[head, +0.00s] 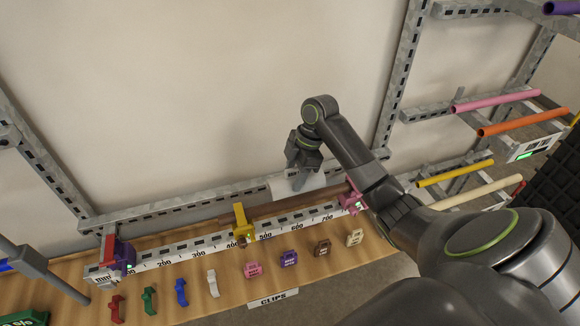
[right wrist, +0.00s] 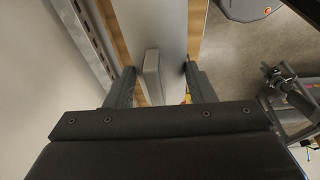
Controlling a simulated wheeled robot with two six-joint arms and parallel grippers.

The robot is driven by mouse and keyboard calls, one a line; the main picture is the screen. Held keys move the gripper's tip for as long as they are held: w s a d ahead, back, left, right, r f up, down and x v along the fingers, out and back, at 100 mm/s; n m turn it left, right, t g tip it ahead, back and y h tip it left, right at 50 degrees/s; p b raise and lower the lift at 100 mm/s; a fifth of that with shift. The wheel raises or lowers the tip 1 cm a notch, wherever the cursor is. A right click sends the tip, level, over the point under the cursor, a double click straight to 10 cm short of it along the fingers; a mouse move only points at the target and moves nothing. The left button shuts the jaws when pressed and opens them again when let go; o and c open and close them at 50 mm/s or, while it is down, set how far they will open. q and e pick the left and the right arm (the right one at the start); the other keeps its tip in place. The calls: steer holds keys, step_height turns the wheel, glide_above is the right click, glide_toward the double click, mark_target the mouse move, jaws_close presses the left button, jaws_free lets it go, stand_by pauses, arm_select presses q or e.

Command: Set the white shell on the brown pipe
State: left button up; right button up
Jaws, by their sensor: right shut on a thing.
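The white shell (head: 284,189) is a pale plate at the back of the bench, under my right gripper (head: 302,172). In the right wrist view the shell (right wrist: 158,28) fills the space ahead of the fingers, and its grey upright fin (right wrist: 152,75) stands between them. My right gripper (right wrist: 158,84) is shut on the shell. The brown pipe (head: 280,208) lies lengthwise behind the ruler, just in front of and partly below the shell. Whether the shell touches the pipe is not clear. My left gripper is not in view.
A ruler rail (head: 190,257) carries a yellow clamp (head: 242,222) and a pink clamp (head: 351,201). Several coloured clips, including a white one (head: 212,283), line the wooden bench front. A rack at right holds a pink pipe (head: 495,101) and an orange pipe (head: 520,121).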

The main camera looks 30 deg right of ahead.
mark_target(294, 199)
steer(key=shift+s+d+f+b, duration=0.1)
steer(key=shift+s+f+b, duration=0.2)
steer(key=shift+s, duration=0.25)
steer(key=shift+s+f+b, duration=0.1)
steer(key=shift+s+b, duration=0.1)
steer(key=shift+b, duration=0.15)
steer(key=shift+f+b, duration=0.3)
steer(key=shift+w+f+b, duration=0.35)
steer(key=shift+f+b, duration=0.25)
steer(key=shift+f, duration=0.1)
steer(key=shift+f+b, duration=0.5)
steer(key=shift+b, duration=0.05)
steer(key=shift+s+f, duration=0.15)
steer(key=shift+f, duration=0.3)
steer(key=shift+f+b, duration=0.5)
steer(key=shift+f, duration=0.55)
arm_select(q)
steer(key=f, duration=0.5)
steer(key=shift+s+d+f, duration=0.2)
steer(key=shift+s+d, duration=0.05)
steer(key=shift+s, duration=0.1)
